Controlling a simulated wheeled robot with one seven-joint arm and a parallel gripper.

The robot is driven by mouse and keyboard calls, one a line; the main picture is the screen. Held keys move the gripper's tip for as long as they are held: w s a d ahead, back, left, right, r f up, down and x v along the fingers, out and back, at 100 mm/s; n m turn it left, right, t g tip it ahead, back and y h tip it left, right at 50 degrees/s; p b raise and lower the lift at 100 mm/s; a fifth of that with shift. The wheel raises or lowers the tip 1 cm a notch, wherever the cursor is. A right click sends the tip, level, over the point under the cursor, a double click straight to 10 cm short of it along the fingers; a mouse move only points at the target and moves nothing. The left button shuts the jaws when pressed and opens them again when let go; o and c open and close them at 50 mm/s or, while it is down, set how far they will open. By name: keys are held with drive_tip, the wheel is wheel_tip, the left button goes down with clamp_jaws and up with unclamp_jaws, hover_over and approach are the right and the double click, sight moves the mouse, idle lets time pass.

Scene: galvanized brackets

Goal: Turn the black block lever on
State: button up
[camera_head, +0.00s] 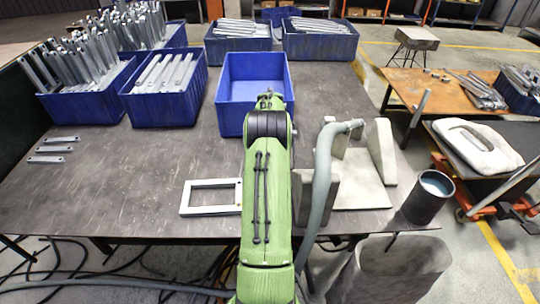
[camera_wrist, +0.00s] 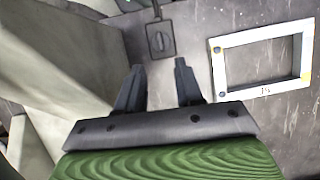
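The black block lever (camera_wrist: 160,40) shows in the wrist view, at the top just left of the middle. It is a small dark block on the grey table, with an oval lever on its face and a thin dark cable or rod rising from its far edge. Whether it is on or off I cannot tell. My gripper (camera_wrist: 160,76) is open and empty, its two dark fingers apart and pointing toward the block, with a gap between fingertips and block. In the head view my green arm hides the gripper and the block.
A white rectangular frame (camera_head: 187,197) lies left of my arm; it is at the right in the wrist view (camera_wrist: 219,75). A pale fixture with upright plates (camera_head: 381,150) and a grey hose stand to the right. An empty blue bin (camera_head: 227,112) stands behind.

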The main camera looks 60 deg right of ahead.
drive_tip(key=p+v, duration=0.1)
drive_tip(key=v, duration=0.4)
drive_tip(key=shift+d+r, duration=0.1)
drive_tip(key=shift+r, duration=0.1)
